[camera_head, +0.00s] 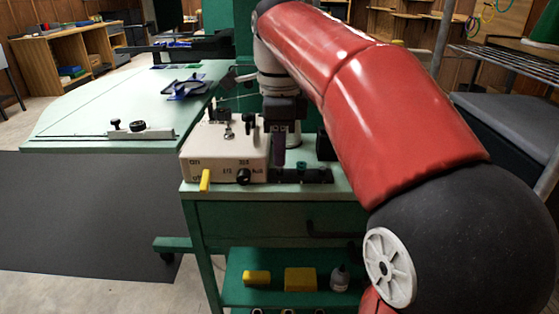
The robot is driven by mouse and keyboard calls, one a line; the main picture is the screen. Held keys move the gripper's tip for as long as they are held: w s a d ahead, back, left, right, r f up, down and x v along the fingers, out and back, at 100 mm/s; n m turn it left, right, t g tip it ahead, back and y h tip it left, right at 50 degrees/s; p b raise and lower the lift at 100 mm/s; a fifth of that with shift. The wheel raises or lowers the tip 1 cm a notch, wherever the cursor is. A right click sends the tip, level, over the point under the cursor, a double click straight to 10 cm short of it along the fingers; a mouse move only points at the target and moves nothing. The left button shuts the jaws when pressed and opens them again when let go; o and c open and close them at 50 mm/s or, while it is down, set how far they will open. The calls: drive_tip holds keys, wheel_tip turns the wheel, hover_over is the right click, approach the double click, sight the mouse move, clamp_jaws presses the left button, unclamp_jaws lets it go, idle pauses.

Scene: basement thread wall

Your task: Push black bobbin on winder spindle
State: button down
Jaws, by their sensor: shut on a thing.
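My gripper (280,148) points down over the right edge of the cream winder box (207,160), in front of the box's rear corner. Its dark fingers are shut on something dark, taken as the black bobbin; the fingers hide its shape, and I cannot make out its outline. The winder has a yellow lever (205,180) and a black knob (243,177) on its front. Small metal and black fittings (229,131) stand on its top; I cannot tell which of them is the spindle. The held thing appears apart from these fittings, to their right.
A black rack (316,177) with a small green piece (301,166) lies right of the winder, close to my fingers. Yellow blocks (300,279) and a bottle (340,279) stand on the shelf below. A pale green table (80,118) extends at left.

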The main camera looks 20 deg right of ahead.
drive_tip(key=shift+r+p, duration=1.05)
